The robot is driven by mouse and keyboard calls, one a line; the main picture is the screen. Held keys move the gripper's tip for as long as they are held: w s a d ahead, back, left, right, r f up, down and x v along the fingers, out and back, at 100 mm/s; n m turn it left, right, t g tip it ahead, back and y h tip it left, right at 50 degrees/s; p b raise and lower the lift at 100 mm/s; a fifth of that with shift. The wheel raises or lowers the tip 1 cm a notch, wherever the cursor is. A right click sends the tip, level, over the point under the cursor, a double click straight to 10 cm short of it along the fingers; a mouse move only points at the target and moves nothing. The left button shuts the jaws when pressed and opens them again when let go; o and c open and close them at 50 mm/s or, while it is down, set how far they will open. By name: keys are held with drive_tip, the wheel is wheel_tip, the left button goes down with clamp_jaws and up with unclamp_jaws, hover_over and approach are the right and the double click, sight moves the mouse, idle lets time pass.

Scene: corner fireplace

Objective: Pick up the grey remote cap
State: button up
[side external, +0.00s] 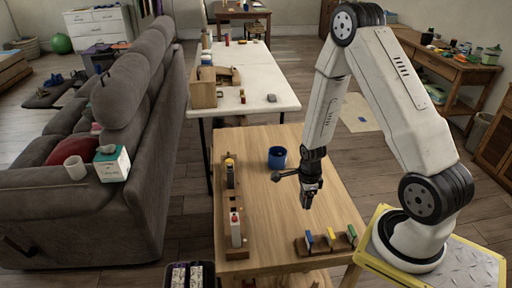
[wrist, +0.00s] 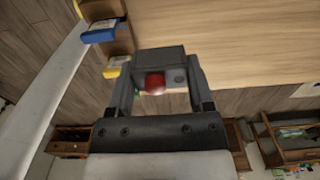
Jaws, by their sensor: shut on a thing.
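My gripper (side external: 307,201) hangs low over the right part of the wooden table, pointing down. In the wrist view, my gripper (wrist: 160,72) is shut on a grey block-like piece with a red round spot, which I take to be the grey remote cap (wrist: 174,61). The piece spans between the two fingers. In the side view the cap is too small and too hidden by the fingers to make out. Bare wood shows beyond the fingers in the wrist view.
The wooden table (side external: 255,198) holds a blue mug (side external: 277,157), a rack with coloured pieces (side external: 325,244) at its front right and narrow wooden holders (side external: 236,234) on its left. A white table (side external: 262,72) stands behind. The table middle is clear.

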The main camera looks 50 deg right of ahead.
drive_tip(key=shift+s+a+r, duration=0.15)
drive_tip(key=shift+s+r, duration=0.05)
drive_tip(key=shift+s, duration=0.25)
drive_tip(key=shift+s+a+r, duration=0.15)
drive_tip(key=shift+s+r, duration=0.05)
drive_tip(key=shift+s, duration=0.2)
drive_tip(key=shift+w+d, duration=0.15)
drive_tip(key=shift+w, duration=0.4)
drive_tip(key=w+r, duration=0.4)
drive_tip(key=w, duration=1.1)
drive_tip(key=w+a+r, duration=0.1)
drive_tip(key=w+r, duration=0.3)
drive_tip(key=w, duration=1.1)
drive_tip(key=shift+w+a+r, duration=0.15)
drive_tip(key=shift+w, duration=0.05)
